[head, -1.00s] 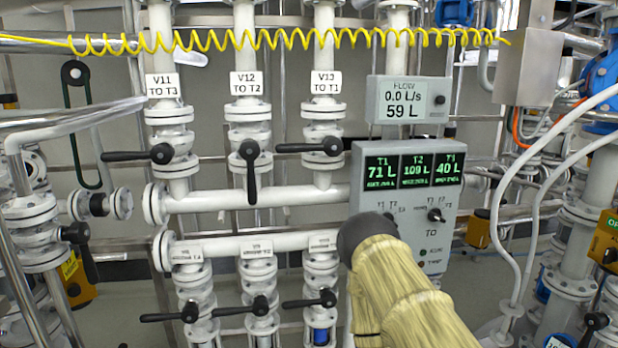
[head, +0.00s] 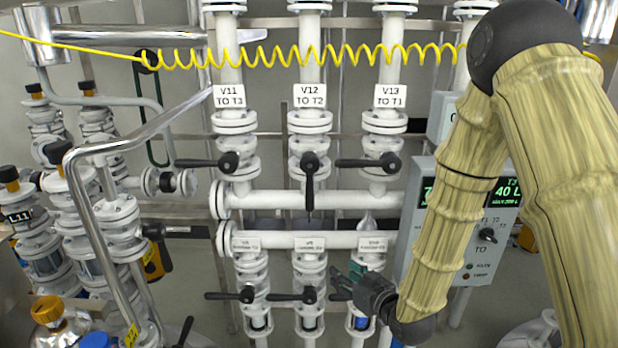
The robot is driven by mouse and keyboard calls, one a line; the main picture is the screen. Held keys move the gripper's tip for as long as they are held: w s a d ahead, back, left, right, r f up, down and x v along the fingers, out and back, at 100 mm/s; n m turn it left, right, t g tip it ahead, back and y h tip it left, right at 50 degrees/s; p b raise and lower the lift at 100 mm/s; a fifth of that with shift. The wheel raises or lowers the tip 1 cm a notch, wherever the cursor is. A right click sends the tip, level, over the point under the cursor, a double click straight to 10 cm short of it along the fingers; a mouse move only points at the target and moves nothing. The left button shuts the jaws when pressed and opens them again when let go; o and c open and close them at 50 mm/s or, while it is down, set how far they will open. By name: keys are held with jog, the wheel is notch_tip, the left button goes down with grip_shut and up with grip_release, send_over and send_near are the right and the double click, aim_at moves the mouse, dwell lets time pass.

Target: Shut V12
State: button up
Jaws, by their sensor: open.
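The V12 valve sits on the middle white pipe, under the label "V12 TO T2" (head: 310,96). Its black handle (head: 310,185) hangs straight down, in line with the pipe. The V11 handle (head: 208,162) and V13 handle (head: 369,163) beside it lie level, across their pipes. My gripper (head: 350,284) is dark, open and empty. It is below and right of the V12 handle, apart from it, in front of the lower right valve. My arm hides much of the panel at right.
Lower valves have level black handles (head: 291,296). A grey control panel (head: 432,235) stands right of the pipes, partly hidden. A coiled yellow cable (head: 300,56) crosses above the labels. A bent steel rail (head: 85,205) stands at the left.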

aim_at(312, 197)
jog(key=w+a+r+n+t+y+p, duration=0.1)
jog(key=w+a+r+y, duration=0.1)
jog(key=r, duration=0.6)
jog(key=w+a+r+n+t+y+p, duration=0.1)
jog(key=r+p, duration=0.1)
jog(key=r, duration=0.6)
jog(key=p+x, duration=0.4)
jog(key=x, duration=0.5)
jog(key=shift+w+a+r, duration=0.1)
jog(key=shift+a+r, duration=0.05)
jog(key=shift+a, duration=0.05)
jog(key=shift+p+x, duration=0.3)
jog(key=shift+x, duration=0.5)
grip_shut()
